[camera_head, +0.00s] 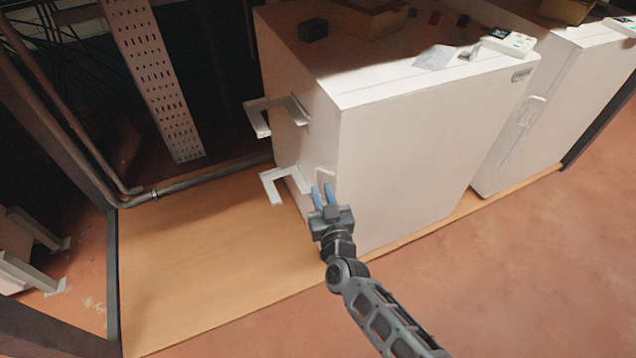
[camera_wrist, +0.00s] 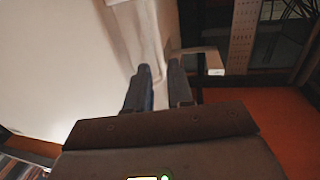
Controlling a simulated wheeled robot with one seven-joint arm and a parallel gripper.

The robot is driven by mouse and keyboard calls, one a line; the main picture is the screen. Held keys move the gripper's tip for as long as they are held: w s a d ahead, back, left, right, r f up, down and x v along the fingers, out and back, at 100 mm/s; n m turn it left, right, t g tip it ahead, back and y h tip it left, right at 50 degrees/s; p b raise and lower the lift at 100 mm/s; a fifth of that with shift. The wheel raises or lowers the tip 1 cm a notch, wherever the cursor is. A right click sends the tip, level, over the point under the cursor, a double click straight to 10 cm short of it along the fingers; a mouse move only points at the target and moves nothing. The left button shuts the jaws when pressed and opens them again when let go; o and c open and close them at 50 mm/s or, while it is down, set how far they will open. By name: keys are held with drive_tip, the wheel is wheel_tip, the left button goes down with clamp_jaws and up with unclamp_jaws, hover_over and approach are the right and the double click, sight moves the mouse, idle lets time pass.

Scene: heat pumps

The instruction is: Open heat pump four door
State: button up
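A white heat pump (camera_head: 400,140) stands on a tan base board in the head view. Its front door is the large white face, and a small pale handle (camera_head: 325,177) sits low near its left front edge. My gripper (camera_head: 322,190) is at that handle, with its two bluish fingers pointing up towards it. In the wrist view the dark fingers (camera_wrist: 161,72) are apart with a narrow pale gap between them. The white panel (camera_wrist: 70,60) fills the left of that view. Whether the fingertips touch the handle I cannot tell. The door looks closed.
Two white brackets (camera_head: 278,112) (camera_head: 284,184) stick out from the pump's left side. A second white heat pump (camera_head: 560,110) stands to the right. A pipe (camera_head: 205,181) runs behind the board (camera_head: 195,270). The reddish floor (camera_head: 500,260) in front is clear.

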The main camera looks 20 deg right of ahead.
sight(317, 178)
drive_tip(key=shift+w+d+b, duration=0.25)
drive_tip(key=shift+w+b, duration=0.05)
drive_tip(key=shift+w, duration=0.85)
drive_tip(key=shift+w+d+b, duration=0.2)
drive_tip(key=shift+w+b, duration=0.1)
drive_tip(key=shift+w, duration=0.8)
clamp_jaws()
